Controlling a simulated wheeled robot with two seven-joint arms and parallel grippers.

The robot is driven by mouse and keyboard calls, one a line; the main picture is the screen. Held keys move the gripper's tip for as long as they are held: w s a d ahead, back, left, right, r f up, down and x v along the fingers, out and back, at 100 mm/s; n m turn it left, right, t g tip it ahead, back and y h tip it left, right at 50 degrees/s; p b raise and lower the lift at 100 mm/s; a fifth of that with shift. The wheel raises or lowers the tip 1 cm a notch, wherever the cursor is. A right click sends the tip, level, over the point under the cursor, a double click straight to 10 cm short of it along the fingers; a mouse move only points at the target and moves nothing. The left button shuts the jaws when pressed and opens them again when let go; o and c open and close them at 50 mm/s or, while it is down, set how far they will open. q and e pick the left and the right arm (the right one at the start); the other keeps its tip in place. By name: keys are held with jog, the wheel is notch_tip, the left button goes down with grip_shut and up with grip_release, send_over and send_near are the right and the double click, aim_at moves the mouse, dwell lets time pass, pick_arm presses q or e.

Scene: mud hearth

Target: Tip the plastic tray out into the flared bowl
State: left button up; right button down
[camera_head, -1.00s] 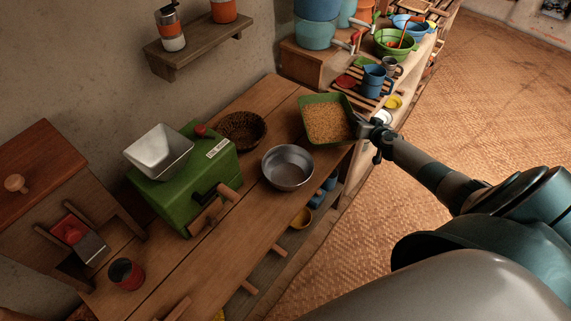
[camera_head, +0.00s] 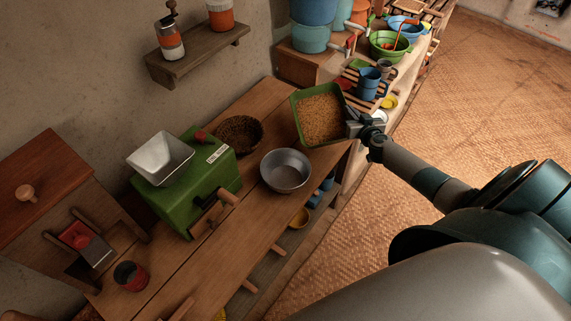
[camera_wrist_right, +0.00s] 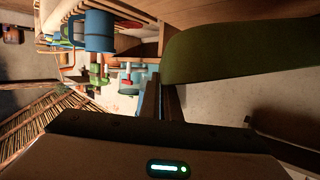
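The green plastic tray (camera_head: 295,118) is full of golden grain (camera_head: 321,117) and is held above the far right part of the bench, tilted toward the left. My right gripper (camera_head: 353,124) is shut on its right edge. In the right wrist view the tray's green side (camera_wrist_right: 235,45) fills the upper right, with the fingers (camera_wrist_right: 162,98) close together at its lower left. The flared bowl (camera_head: 286,172), grey metal, stands on the bench nearer and left of the tray; its visible inside looks empty. My left gripper does not show.
A green mill (camera_head: 187,192) with a metal hopper (camera_head: 160,158) stands left of the bowl. A dark woven basket (camera_head: 240,135) sits behind the bowl. A blue jug (camera_head: 369,84) stands beyond the tray.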

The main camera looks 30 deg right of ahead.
jog(key=s+a+r+n+t+h, duration=0.1)
jog(key=a+r+n, duration=0.3)
jog(key=a+r, duration=0.5)
jog(key=shift+s+a+r+n+t+h+p, duration=0.3)
jog(key=shift+a+r+t+h, duration=0.1)
jog(key=shift+a+t+h, duration=0.35)
jog(key=shift+s+a+r+n+t, duration=0.15)
jog(key=shift+a+r+n+t, duration=0.1)
jog(key=shift+a+r+n, duration=0.3)
jog(key=shift+s+a+r+n+t, duration=0.1)
jog(key=shift+a+r+n+t, duration=0.2)
jog(key=shift+a+r, duration=0.4)
dwell(0.9)
jog(key=shift+s+a+n, duration=0.1)
jog(key=shift+a+n, duration=0.35)
jog(key=shift+a, duration=0.35)
dwell(0.4)
jog(key=shift+a+f+t, duration=0.1)
jog(key=shift+a+t, duration=0.05)
jog(key=shift+t, duration=0.15)
jog(key=shift+a+b, duration=0.25)
jog(key=shift+b, duration=0.35)
jog(key=shift+s+a+n+b, duration=0.1)
jog(key=shift+a+n+b, duration=0.15)
jog(key=shift+n+b, duration=0.15)
